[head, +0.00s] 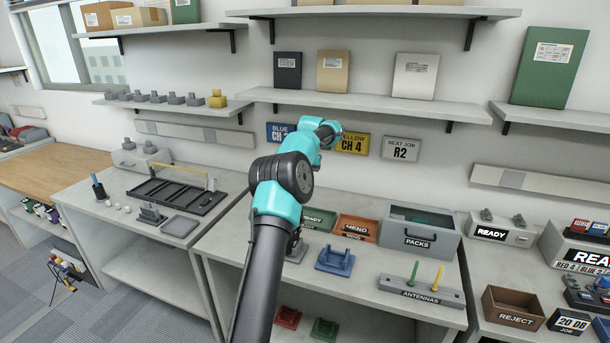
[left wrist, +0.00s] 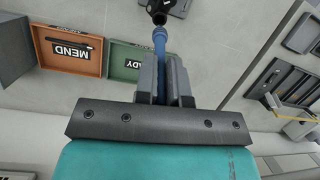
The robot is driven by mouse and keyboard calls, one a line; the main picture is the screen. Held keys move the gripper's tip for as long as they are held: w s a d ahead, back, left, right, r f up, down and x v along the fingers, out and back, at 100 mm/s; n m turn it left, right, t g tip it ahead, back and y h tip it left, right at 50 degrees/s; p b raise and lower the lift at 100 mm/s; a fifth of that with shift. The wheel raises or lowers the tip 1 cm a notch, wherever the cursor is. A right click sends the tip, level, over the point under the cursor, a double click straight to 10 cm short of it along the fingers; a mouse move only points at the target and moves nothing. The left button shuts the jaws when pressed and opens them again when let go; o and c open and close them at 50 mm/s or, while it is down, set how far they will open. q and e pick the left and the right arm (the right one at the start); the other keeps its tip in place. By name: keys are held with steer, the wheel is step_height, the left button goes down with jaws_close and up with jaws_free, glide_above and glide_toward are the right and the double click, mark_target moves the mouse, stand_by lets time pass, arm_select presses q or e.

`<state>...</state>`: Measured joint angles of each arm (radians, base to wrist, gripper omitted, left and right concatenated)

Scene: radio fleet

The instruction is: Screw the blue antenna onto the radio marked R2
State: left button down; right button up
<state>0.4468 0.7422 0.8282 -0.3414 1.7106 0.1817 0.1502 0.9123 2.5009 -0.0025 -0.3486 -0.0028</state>
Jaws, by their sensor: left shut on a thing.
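In the left wrist view my left gripper (left wrist: 161,75) is shut on the blue antenna (left wrist: 159,42). A black piece with a round end (left wrist: 158,10) is at the antenna's far end. I cannot tell whether it is the antenna's base or part of a radio. A grey object, partly cut off (left wrist: 179,7), lies just beyond it. In the head view my left arm rises in the middle, and its gripper and the antenna are hidden. A wall sign (head: 401,149) reads NEXT JOB R2. No radio marked R2 can be made out. My right gripper is not in view.
The ANTENNAS rack (head: 408,292) holds a green and a yellow antenna. A blue cradle (head: 335,262) stands beside my arm. Behind it are the READY tray (head: 317,218), the MEND tray (head: 357,228) and the PACKS box (head: 420,231). A REJECT box (head: 514,306) is at right.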

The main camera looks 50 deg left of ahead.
arm_select(q)
steer(key=shift+s+d+f, duration=0.1)
steer(key=shift+s+f, duration=0.05)
steer(key=shift+f, duration=0.35)
steer(key=shift+x, duration=1.2)
stand_by(1.3)
steer(key=c, duration=1.1)
jaws_free()
